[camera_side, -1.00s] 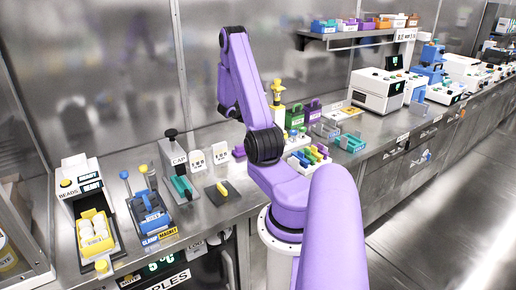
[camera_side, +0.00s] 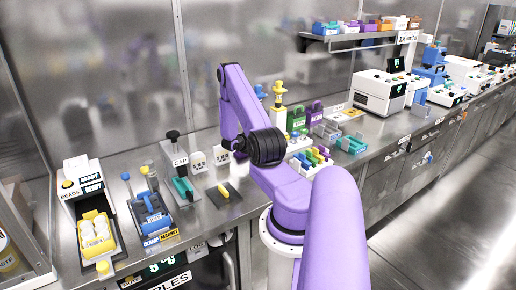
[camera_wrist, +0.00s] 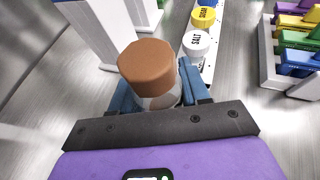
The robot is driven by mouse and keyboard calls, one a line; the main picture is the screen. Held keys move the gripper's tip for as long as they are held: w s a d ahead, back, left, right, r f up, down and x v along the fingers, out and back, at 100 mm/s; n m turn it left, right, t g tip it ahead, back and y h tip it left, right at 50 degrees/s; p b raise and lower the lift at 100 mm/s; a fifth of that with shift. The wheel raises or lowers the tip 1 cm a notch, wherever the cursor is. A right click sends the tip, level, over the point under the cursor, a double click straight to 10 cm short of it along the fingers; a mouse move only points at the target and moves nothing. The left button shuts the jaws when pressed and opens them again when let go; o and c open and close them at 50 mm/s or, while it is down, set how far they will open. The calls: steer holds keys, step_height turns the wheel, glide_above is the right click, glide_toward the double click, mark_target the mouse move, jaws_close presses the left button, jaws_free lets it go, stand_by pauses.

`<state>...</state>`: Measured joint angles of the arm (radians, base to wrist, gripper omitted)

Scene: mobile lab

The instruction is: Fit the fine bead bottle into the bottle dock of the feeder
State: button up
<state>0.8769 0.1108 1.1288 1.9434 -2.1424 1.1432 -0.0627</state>
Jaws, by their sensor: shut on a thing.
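In the wrist view my gripper (camera_wrist: 158,98) is shut on a bottle with a brown cap (camera_wrist: 147,67). A strip of its pale, clear body (camera_wrist: 161,101) shows below the cap between the blue fingers. Its lower part and label are hidden. White upright panels (camera_wrist: 103,32) stand just beyond and left of the bottle; I cannot tell whether they belong to the feeder. No bottle dock can be made out for certain. In the side view my gripper and the bottle are hidden behind my purple arm.
A white rack (camera_wrist: 212,60) holds a row of bottles, including a white-capped one marked SALT (camera_wrist: 196,42) and a yellow-capped one (camera_wrist: 203,17). A rack with coloured pieces (camera_wrist: 268,72) stands at right. A BEADS machine (camera_side: 78,175) stands far left on the steel bench.

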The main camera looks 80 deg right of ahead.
steer(key=shift+f, duration=1.45)
steer(key=shift+f, duration=0.15)
steer(key=o, duration=0.8)
steer(key=shift+w+a+r, duration=0.1)
steer(key=shift+a+r, duration=0.1)
steer(key=shift+r, duration=0.05)
steer(key=v, duration=1.1)
steer(key=shift+w+a+r, duration=0.1)
steer(key=shift+a, duration=0.1)
